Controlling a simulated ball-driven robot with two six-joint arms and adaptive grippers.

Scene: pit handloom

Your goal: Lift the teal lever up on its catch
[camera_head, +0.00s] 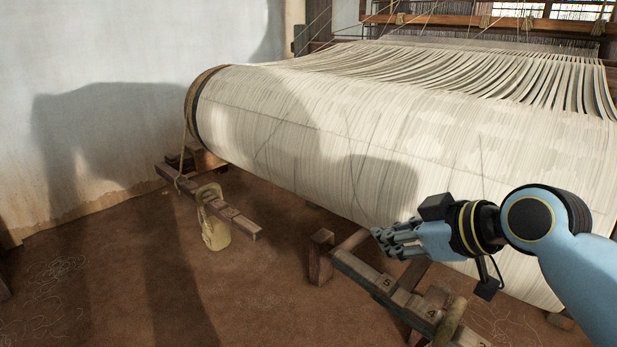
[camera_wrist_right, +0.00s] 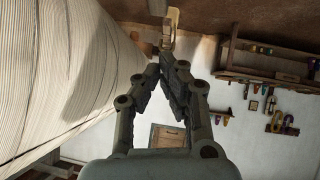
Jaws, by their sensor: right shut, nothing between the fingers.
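I cannot make out a teal lever or its catch in either view. My right gripper (camera_head: 380,242) comes in from the right in the head view, in front of the lower part of the big warp roll (camera_head: 300,125). Its fingers are shut with nothing between them. It is above the notched wooden beam (camera_head: 368,272) marked with numerals. The right wrist view shows the fingertips (camera_wrist_right: 170,62) together, with the warp roll (camera_wrist_right: 60,75) to their left. My left gripper is in neither view.
A pale yellow can-like weight (camera_head: 214,228) is by a wooden lever arm (camera_head: 230,217) at left. A rope (camera_head: 183,150) runs down from the roll's dark rim. Brown floor (camera_head: 130,290) is open at left. The wrist view shows a wall rack (camera_wrist_right: 275,62) and a small wooden door (camera_wrist_right: 168,136).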

